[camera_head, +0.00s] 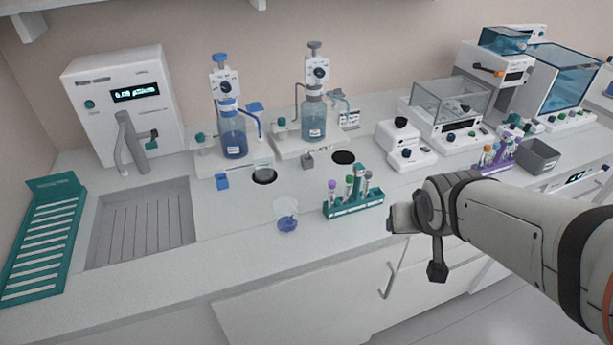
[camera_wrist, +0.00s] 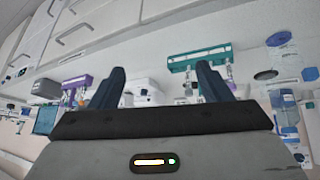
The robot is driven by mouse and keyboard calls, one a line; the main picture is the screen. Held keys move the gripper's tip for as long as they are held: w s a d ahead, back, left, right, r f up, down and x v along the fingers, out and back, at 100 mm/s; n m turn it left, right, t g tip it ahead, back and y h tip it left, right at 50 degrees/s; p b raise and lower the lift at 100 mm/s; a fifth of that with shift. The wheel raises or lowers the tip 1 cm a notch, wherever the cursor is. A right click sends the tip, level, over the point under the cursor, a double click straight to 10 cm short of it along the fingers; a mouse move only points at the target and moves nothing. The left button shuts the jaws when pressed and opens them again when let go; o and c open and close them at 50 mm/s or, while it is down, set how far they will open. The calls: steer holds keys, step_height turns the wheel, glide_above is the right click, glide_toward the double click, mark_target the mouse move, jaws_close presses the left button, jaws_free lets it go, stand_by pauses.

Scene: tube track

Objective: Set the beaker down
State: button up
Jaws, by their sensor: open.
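A clear beaker (camera_head: 286,215) with a little blue liquid stands upright on the counter, near its front edge and left of the teal tube rack (camera_head: 354,205). In the wrist view the beaker (camera_wrist: 280,45) shows at the upper right, well outside my jaws. My gripper (camera_wrist: 158,82) is open, its two dark fingers apart with nothing held between them. In the head view my arm's end is right of the teal rack, at the counter's front edge, apart from the beaker. The fingertips are hard to make out there.
Two bottle dispensers (camera_head: 233,130) stand behind the beaker. A sink (camera_head: 145,222) and a teal drying rack (camera_head: 42,240) are at left. A white instrument (camera_head: 405,146), a purple tube rack (camera_head: 500,155) and a grey bin (camera_head: 540,155) are at right. Counter around the beaker is clear.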

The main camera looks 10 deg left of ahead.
steer(key=shift+o, duration=0.6)
steer(key=w+a+f+n+t+y+b, duration=0.1)
steer(key=w+a+f, duration=0.2)
steer(key=shift+w+a+f, duration=0.3)
steer(key=shift+w, duration=0.1)
steer(key=n+t+y+b, duration=0.2)
steer(key=n+y+b, duration=0.35)
steer(key=y, duration=0.25)
glide_toward(281, 208)
steer(key=shift+w+d+f+n+p, duration=0.25)
steer(key=shift+w+f+p, duration=0.15)
steer(key=shift+w, duration=0.25)
steer(key=shift+w+a+f+y, duration=0.1)
steer(key=shift+a+y, duration=0.2)
steer(key=shift+a, duration=0.05)
steer(key=shift+p+x, duration=0.3)
steer(key=shift+x, duration=3.3)
steer(key=shift+a, duration=0.15)
steer(key=shift+c, duration=0.5)
